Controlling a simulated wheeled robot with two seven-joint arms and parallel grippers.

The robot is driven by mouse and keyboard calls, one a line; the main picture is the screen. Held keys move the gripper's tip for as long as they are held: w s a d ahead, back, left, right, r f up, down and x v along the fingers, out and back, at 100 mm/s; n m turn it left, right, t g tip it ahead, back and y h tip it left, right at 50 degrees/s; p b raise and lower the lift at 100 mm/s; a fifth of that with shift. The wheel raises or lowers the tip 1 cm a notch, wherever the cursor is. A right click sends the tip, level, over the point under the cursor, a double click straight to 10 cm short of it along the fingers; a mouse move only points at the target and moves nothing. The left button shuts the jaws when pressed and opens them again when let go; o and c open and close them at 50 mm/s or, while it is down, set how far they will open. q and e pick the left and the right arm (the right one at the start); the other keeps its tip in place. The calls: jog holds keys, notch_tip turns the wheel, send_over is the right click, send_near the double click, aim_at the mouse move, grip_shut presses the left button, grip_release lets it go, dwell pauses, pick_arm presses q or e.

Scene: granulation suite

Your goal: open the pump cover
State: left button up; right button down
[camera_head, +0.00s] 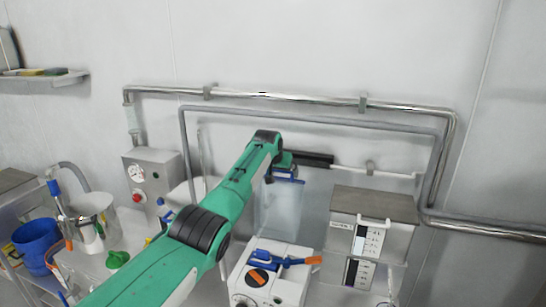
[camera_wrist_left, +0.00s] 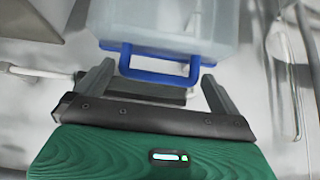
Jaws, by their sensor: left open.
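The pump cover (camera_head: 281,208) is a clear panel with a blue handle (camera_head: 285,179) along its upper edge. It stands upright at the back of the white pump (camera_head: 286,287), whose orange-marked dial (camera_head: 258,277) is exposed. My left gripper (camera_head: 285,168) is at the top of the cover, partly hidden by my arm. In the left wrist view, my left gripper (camera_wrist_left: 157,72) is open, with the blue handle (camera_wrist_left: 160,50) between or just beyond its fingertips. I cannot tell whether they touch. The clear cover (camera_wrist_left: 170,20) extends beyond the handle. My right gripper is not seen.
A blue tool with an orange end (camera_head: 285,260) lies on the pump. A grey instrument box (camera_head: 372,205) stands at right. A control box (camera_head: 153,170), metal jug (camera_head: 90,215) and blue bucket (camera_head: 36,243) are at left. Pipes (camera_head: 290,97) run along the wall.

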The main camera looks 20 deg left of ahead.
pick_arm(q)
jog(key=shift+s+r, duration=0.45)
jog(key=shift+s, duration=0.05)
jog(key=b+v, duration=0.4)
jog(key=v, duration=0.7)
jog(key=shift+r, duration=0.25)
jog(key=shift+s+f, duration=0.1)
